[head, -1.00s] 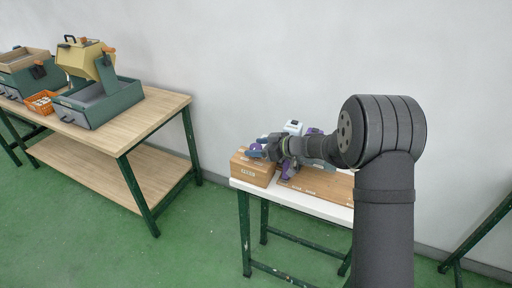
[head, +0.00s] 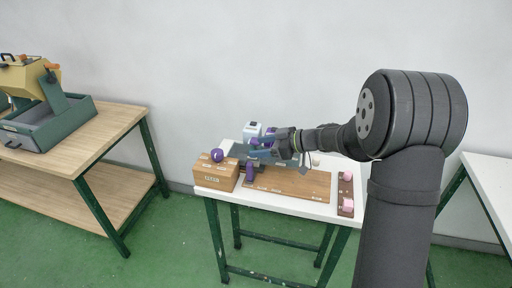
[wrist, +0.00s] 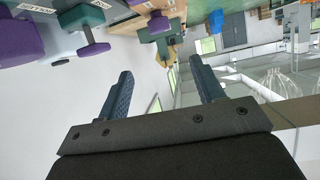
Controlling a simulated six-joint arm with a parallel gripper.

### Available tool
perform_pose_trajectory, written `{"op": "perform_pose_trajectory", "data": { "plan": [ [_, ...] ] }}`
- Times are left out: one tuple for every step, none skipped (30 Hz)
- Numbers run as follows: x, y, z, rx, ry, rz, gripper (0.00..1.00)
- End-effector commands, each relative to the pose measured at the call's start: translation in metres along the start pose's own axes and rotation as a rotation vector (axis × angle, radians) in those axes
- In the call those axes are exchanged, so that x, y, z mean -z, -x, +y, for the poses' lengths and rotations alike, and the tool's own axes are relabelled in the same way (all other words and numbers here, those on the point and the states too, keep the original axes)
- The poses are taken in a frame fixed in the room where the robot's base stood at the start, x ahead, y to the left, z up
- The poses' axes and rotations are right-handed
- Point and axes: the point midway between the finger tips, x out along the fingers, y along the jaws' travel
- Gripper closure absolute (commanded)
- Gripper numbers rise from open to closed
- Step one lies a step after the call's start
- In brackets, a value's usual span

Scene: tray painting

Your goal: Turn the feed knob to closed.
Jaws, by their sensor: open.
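A purple handle (head: 250,170) stands just right of the box. My gripper (head: 278,144) is above the table, right of the knob and apart from it. In the wrist view my gripper (wrist: 165,76) is open with nothing between its fingers. A purple-ended T-shaped handle (wrist: 94,49) shows beyond the left finger.
A wooden board (head: 290,184) lies along the white table (head: 262,202), with a dark strip of pink knobs (head: 347,204) at its right end. A white-and-blue device (head: 251,130) stands behind. A wooden bench (head: 110,130) with a green-and-yellow machine is at the left.

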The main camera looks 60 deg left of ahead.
Motion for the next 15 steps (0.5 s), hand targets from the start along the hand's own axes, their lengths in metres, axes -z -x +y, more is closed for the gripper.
{"op": "perform_pose_trajectory", "data": {
  "plan": [
    [0.000, 0.000, 0.000, 0.000, 0.000, 0.000, 0.38],
    [0.000, 0.000, 0.000, 0.000, 0.000, 0.000, 0.38],
    [0.000, 0.000, 0.000, 0.000, 0.000, 0.000, 0.38],
    [0.000, 0.000, 0.000, 0.000, 0.000, 0.000, 0.38],
    [0.000, 0.000, 0.000, 0.000, 0.000, 0.000, 0.38],
    [0.000, 0.000, 0.000, 0.000, 0.000, 0.000, 0.38],
    [0.001, -0.001, -0.001, -0.001, 0.000, 0.002, 0.38],
    [0.002, -0.002, -0.001, -0.005, 0.001, 0.005, 0.38],
    [0.004, -0.004, -0.003, -0.014, 0.002, 0.013, 0.38],
    [0.007, -0.006, -0.004, -0.025, 0.002, 0.020, 0.38],
    [0.011, -0.009, -0.006, -0.040, 0.003, 0.030, 0.38],
    [0.016, -0.013, -0.009, -0.067, 0.003, 0.046, 0.38],
    [0.021, -0.017, -0.013, -0.091, 0.004, 0.060, 0.38],
    [0.025, -0.021, -0.016, -0.118, 0.001, 0.073, 0.38],
    [0.032, -0.025, -0.021, -0.160, -0.003, 0.091, 0.38]
  ]
}}
